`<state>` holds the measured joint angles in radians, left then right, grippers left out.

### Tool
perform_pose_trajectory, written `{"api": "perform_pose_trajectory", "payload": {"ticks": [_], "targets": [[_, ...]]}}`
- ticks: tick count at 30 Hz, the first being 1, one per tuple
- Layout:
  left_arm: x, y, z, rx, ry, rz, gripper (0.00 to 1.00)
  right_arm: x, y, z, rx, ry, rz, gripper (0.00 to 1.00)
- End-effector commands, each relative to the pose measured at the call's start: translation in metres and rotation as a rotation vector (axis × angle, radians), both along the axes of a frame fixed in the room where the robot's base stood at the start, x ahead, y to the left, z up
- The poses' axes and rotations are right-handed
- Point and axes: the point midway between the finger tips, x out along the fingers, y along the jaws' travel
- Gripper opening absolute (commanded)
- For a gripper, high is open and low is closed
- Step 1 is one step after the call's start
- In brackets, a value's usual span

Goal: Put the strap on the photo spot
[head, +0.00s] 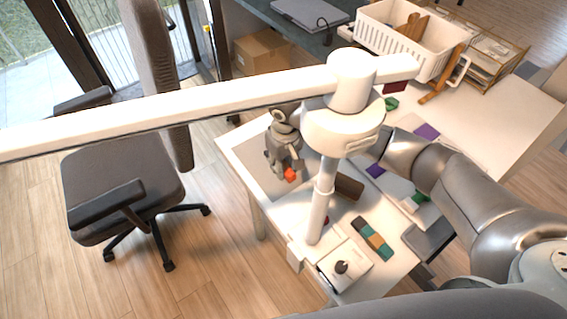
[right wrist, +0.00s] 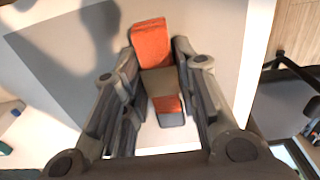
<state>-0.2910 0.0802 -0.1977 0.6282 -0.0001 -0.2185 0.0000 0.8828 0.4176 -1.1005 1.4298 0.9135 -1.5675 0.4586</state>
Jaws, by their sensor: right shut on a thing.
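My right gripper (head: 284,152) is over the left part of the white table (head: 240,150). It is shut on an orange and grey-brown banded piece that looks like the strap (right wrist: 158,80). In the head view only the strap's orange end (head: 291,175) shows below the fingers. In the right wrist view the strap lies between the two fingers of the right gripper (right wrist: 156,62), its orange end beyond the fingertips. I cannot tell from these frames which mark is the photo spot. My left gripper is not in view.
A white stand with a long arm (head: 325,185) crosses in front of my right arm. A teal and orange banded strip (head: 372,238) lies at the table's front right, beside a small white pad (head: 350,275). A white crate (head: 405,35) stands behind. A dark chair (head: 120,190) is at the left.

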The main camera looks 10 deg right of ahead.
Motion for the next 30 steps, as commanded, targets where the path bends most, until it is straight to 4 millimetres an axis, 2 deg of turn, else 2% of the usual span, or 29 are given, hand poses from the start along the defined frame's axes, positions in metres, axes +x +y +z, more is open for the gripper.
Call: {"api": "perform_pose_trajectory", "payload": {"ticks": [3,4,9,20,23,30], "targets": [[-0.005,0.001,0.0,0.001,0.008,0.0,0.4,0.0,0.0,-0.002,0.001,0.001,-0.001,0.0],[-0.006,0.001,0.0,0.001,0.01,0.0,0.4,0.0,0.0,-0.003,0.001,0.001,-0.001,0.29],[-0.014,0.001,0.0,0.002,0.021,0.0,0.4,0.0,0.0,-0.002,0.0,0.001,0.0,0.49],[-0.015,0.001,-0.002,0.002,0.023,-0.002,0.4,0.0,0.0,0.001,0.0,-0.001,0.001,0.49],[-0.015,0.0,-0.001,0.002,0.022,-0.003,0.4,0.0,0.0,0.013,0.002,-0.001,0.0,0.49],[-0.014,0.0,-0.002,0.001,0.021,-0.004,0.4,-0.002,-0.001,0.063,0.002,-0.002,0.001,0.49]]}}
